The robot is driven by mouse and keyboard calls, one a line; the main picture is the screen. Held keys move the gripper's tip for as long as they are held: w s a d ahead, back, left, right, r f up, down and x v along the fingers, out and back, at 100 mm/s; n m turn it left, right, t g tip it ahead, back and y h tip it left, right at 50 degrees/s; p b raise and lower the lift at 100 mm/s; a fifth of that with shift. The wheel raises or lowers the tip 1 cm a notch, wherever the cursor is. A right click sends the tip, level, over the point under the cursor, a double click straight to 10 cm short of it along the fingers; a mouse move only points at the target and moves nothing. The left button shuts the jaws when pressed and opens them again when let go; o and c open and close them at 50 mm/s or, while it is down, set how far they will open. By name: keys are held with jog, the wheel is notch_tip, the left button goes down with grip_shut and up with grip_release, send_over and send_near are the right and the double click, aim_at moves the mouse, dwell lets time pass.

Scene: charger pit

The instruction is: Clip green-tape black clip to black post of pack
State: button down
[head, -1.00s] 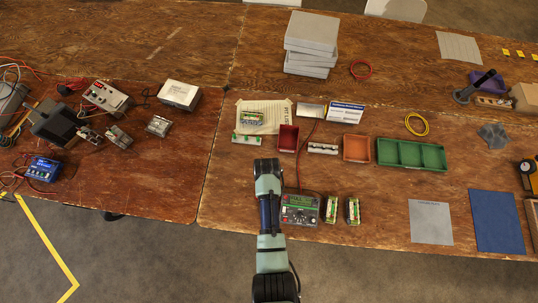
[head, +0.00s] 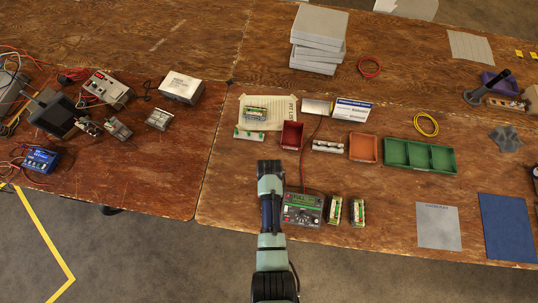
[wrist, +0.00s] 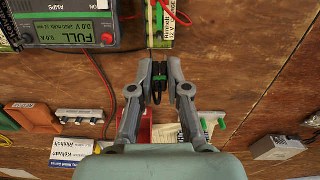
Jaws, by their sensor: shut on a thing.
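My gripper (wrist: 159,72) is shut on a small black clip (wrist: 158,84) with a little green on it, the green tape; the fingers hide part of it. In the head view my gripper (head: 270,167) is seen from behind and its tips and the clip are hidden. A pack (wrist: 160,27) with green and a printed label lies just beyond the fingertips in the wrist view, with a dark lead on it. My arm hides this pack in the head view. Its black post is not clear, and I cannot tell whether the clip touches the pack.
A charger (head: 302,209) reading FULL stands beside the pack, with a red lead running from it. Two other packs (head: 334,210) (head: 358,212) stand on its other side. A red bin (head: 291,135), an orange bin (head: 363,148) and a green tray (head: 420,156) lie farther back.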

jog(key=shift+f+b, duration=2.15)
jog(key=shift+f, duration=0.8)
jog(key=shift+f, duration=0.25)
jog(key=c, duration=1.1)
grip_release()
jog(key=shift+o, duration=0.2)
jog(key=shift+o, duration=1)
jog(key=shift+r+p, duration=0.1)
jog(key=shift+p, duration=0.2)
